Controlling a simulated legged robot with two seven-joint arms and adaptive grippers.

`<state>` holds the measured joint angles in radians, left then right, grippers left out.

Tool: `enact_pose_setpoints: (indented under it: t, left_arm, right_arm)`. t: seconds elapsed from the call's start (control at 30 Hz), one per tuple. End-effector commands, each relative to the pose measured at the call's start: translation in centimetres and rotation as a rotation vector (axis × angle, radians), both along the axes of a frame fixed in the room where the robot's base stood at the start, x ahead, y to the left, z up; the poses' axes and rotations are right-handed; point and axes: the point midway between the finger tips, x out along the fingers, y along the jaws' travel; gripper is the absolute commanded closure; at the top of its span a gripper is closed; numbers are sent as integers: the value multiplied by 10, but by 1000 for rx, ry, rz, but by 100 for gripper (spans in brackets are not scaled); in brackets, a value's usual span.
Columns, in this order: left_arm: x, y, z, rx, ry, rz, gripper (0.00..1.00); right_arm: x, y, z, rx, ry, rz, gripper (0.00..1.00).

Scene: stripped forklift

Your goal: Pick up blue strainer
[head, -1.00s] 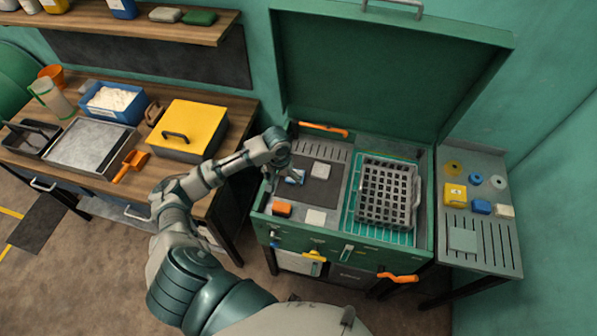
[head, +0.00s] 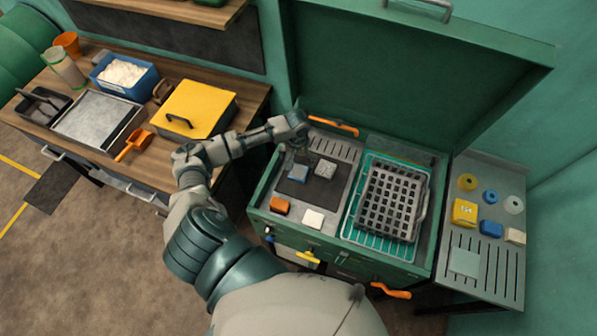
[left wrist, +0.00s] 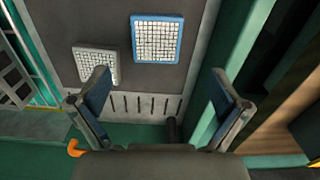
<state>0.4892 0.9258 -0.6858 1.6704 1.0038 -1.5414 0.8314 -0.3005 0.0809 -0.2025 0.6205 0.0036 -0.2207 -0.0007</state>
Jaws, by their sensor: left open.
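The blue strainer is a small square with a blue frame and a pale mesh. It lies on the dark plate at the left of the green open-lidded cabinet in the head view (head: 298,172) and near the top of the left wrist view (left wrist: 157,38). My left gripper (left wrist: 161,88) is open and empty, its fingers wide apart, with the strainer ahead of them and apart from them. In the head view my left gripper (head: 289,148) is just behind the strainer, partly hidden by its own wrist. My right gripper is not in view.
A grey-framed mesh square (left wrist: 97,65) lies close beside the strainer. An orange block (head: 280,206) and a white block (head: 313,219) sit at the cabinet's front. The raised green lid (head: 410,80) stands behind.

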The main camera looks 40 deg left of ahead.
Motion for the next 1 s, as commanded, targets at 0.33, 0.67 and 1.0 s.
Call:
enact_pose_setpoints:
  t: [0.33, 0.67, 1.0]
  left_arm:
    - [-1, -2, -36, -1, 0, 0, 0]
    - [0, -4, -77, 0, -1, -1, 0]
    - [-1, -4, -77, 1, -2, -1, 32]
  right_arm:
    - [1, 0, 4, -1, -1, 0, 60]
    - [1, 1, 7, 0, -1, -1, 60]
    - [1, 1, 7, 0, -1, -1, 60]
